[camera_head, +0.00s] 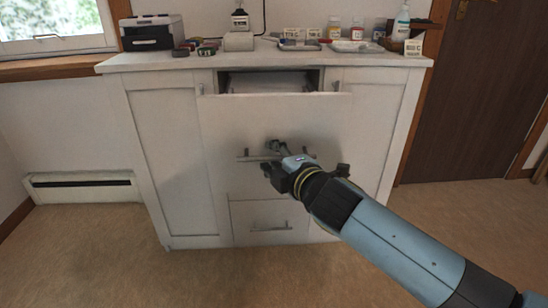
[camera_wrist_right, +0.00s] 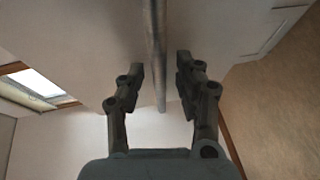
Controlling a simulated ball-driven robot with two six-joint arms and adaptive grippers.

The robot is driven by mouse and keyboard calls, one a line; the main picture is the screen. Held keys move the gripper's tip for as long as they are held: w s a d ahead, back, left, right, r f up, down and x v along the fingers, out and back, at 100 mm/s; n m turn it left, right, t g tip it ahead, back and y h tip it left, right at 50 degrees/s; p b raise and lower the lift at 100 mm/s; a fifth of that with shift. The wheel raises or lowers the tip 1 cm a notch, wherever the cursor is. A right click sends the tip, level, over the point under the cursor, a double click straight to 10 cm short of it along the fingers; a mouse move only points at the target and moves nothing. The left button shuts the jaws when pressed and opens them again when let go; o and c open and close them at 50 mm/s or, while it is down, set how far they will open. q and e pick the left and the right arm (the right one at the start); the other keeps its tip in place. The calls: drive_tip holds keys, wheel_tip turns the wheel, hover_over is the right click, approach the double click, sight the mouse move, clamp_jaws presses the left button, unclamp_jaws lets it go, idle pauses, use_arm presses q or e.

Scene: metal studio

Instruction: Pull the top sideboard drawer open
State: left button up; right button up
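The white sideboard (camera_head: 176,150) stands against the wall. Its top drawer (camera_head: 325,125) is pulled out, and a dark gap shows behind its front's upper edge. The drawer's metal bar handle (camera_head: 245,158) runs level across the front; it also shows in the right wrist view (camera_wrist_right: 155,45). My right gripper (camera_head: 274,150) is at the middle of this handle. In the right wrist view its two fingers (camera_wrist_right: 159,72) stand apart on either side of the bar, with narrow gaps visible. My left gripper is not in view.
A lower drawer (camera_head: 262,216) is shut below, and side doors flank the drawers. A black-and-white machine (camera_head: 152,33), bottles (camera_head: 333,27) and a tray (camera_head: 352,46) stand on the top. The floor (camera_head: 100,260) in front is clear at left. A brown door (camera_head: 476,90) is at right.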

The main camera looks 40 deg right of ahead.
drive_tip(key=shift+s, duration=0.1)
drive_tip(key=v, duration=1.1)
drive_tip(key=shift+s+r, duration=0.15)
drive_tip(key=shift+s, duration=0.25)
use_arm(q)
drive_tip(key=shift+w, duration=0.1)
use_arm(e)
drive_tip(key=s+d+f+m+g+p, duration=0.1)
drive_tip(key=s+f+m+g+p, duration=0.3)
drive_tip(key=f, duration=0.7)
drive_tip(key=s+d+f+m+g+p, duration=0.1)
drive_tip(key=s+f+g+p, duration=0.3)
drive_tip(key=f, duration=0.7)
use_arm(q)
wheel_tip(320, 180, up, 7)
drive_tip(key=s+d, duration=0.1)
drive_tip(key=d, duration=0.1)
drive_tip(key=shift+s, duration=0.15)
use_arm(e)
drive_tip(key=s+f+m+g, duration=0.2)
drive_tip(key=s+f, duration=0.3)
drive_tip(key=s, duration=0.6)
drive_tip(key=s+a+f+m+g+y, duration=0.1)
drive_tip(key=s+f+m+g, duration=0.2)
drive_tip(key=s+f, duration=0.3)
drive_tip(key=s+f+m+g, duration=0.2)
drive_tip(key=s+f+m, duration=0.3)
drive_tip(key=s, duration=1.1)
drive_tip(key=shift+a+f+y, duration=0.2)
drive_tip(key=shift+f+y, duration=0.1)
